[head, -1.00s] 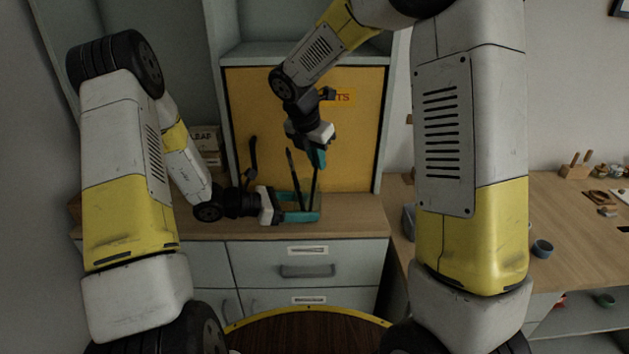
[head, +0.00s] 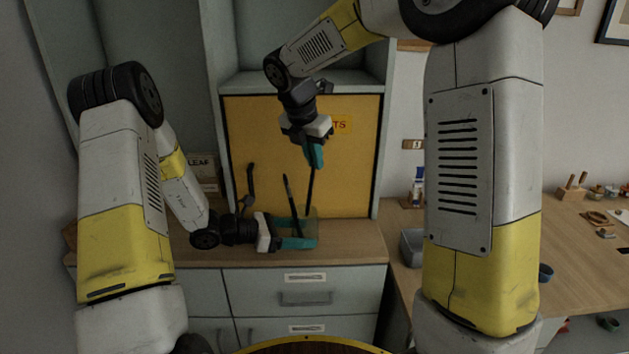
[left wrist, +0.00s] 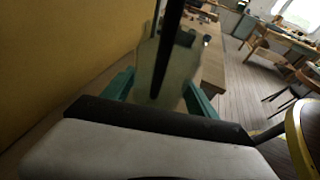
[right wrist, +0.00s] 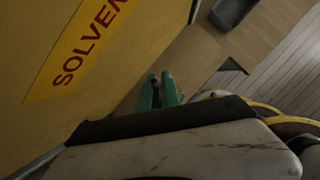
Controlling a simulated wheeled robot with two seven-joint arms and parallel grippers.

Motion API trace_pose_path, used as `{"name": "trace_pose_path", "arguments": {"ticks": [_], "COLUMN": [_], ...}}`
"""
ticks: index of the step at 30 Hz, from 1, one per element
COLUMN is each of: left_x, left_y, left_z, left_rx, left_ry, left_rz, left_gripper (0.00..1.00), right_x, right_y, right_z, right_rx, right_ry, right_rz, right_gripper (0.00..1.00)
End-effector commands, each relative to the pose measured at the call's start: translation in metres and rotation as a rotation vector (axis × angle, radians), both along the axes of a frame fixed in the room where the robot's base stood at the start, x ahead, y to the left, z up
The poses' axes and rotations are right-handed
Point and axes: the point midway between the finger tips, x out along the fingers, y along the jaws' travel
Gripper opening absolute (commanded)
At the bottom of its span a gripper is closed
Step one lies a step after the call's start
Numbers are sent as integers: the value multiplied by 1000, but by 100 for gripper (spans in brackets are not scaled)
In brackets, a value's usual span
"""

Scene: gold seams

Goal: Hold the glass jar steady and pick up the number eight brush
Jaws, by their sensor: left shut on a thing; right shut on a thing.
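The glass jar (head: 312,226) stands on the wooden counter, greenish and see-through. My left gripper (head: 298,232) comes at it from the left, its teal fingers shut around it. In the left wrist view the jar (left wrist: 168,82) sits between the fingers (left wrist: 158,88). My right gripper (head: 315,156) is above the jar, shut on a thin dark brush (head: 310,190) that hangs nearly upright. Its lower end reaches down to the jar; whether it is clear of the rim I cannot tell. A second dark brush (head: 290,195) leans in the jar. No number is readable on either.
A yellow cabinet door (head: 260,130) with a partly hidden label stands right behind the jar. A dark bent object (head: 250,185) stands left of it. A grey bin (head: 412,243) and a wooden bench (head: 575,235) with small tools lie to the right.

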Motion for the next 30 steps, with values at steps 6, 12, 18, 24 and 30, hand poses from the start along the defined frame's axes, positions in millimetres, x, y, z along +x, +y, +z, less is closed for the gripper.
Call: {"name": "trace_pose_path", "arguments": {"ticks": [6,12,18,24,30], "left_x": [0,0,0,0,0], "left_y": [0,0,0,0,0], "left_z": [0,0,0,0,0], "left_rx": [0,0,0,0,0], "left_ry": [0,0,0,0,0], "left_rz": [0,0,0,0,0], "left_gripper": [45,45,45,45,93], "right_x": [1,1,0,0,0], "right_y": [0,0,0,0,0], "right_z": [59,92,103,104,103], "right_rx": [3,2,0,0,-1], "right_ry": [-5,-2,1,1,1], "right_rz": [-2,-1,-1,0,0], "right_gripper": [0,0,0,0,0]}}
